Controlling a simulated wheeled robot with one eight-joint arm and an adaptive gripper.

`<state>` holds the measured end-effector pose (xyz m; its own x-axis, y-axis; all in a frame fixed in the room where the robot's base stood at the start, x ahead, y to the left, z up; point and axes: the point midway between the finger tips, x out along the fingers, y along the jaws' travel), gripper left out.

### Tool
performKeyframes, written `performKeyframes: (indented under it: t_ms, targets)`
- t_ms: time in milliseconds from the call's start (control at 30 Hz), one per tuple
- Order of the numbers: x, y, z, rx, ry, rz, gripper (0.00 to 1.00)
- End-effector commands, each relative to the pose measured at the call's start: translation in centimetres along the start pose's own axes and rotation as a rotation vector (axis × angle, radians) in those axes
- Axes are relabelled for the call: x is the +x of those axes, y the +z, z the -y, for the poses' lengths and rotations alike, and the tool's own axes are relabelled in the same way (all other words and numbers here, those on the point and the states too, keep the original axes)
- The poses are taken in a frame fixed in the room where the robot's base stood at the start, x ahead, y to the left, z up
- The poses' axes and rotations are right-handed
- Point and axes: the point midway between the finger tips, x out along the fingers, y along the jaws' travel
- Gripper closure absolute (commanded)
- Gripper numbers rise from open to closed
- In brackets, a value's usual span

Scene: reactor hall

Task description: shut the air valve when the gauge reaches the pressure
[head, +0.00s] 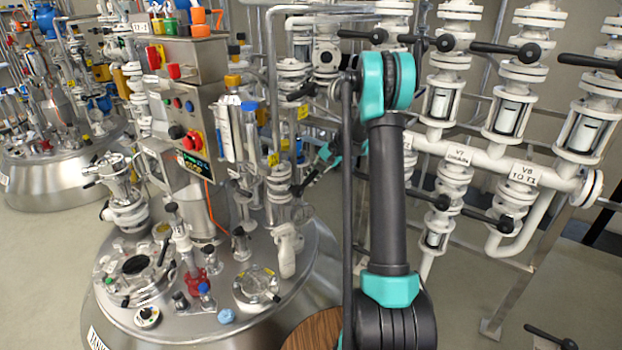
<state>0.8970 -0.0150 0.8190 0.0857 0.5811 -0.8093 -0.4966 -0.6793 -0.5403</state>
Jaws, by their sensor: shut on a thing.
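My gripper (304,184) is small and partly hidden behind my upright arm, above the right side of the near steel vessel. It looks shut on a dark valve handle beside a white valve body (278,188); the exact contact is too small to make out. I cannot tell for sure that this is the air valve, or whether its handle is turned.
The near vessel (240,325) carries several ports and fittings. A control box (185,120) with buttons stands above it. White pipework with sight glasses and black lever handles, including the pipe labelled V8 (525,174), fills the right. Grey floor (440,310) is open at lower right.

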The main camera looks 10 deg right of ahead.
Motion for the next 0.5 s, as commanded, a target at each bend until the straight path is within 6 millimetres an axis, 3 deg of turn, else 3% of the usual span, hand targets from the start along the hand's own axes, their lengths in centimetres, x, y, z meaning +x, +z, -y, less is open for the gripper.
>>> performKeyframes:
  t_ms: [33,200,500]
  targets:
    - [-0.03,-0.11,-0.18,0.001,0.003,-0.003,0.79]
    - [-0.04,-0.07,-0.11,0.000,0.002,-0.002,0.60]
    - [-0.20,-0.03,-0.04,0.000,0.001,-0.001,0.60]
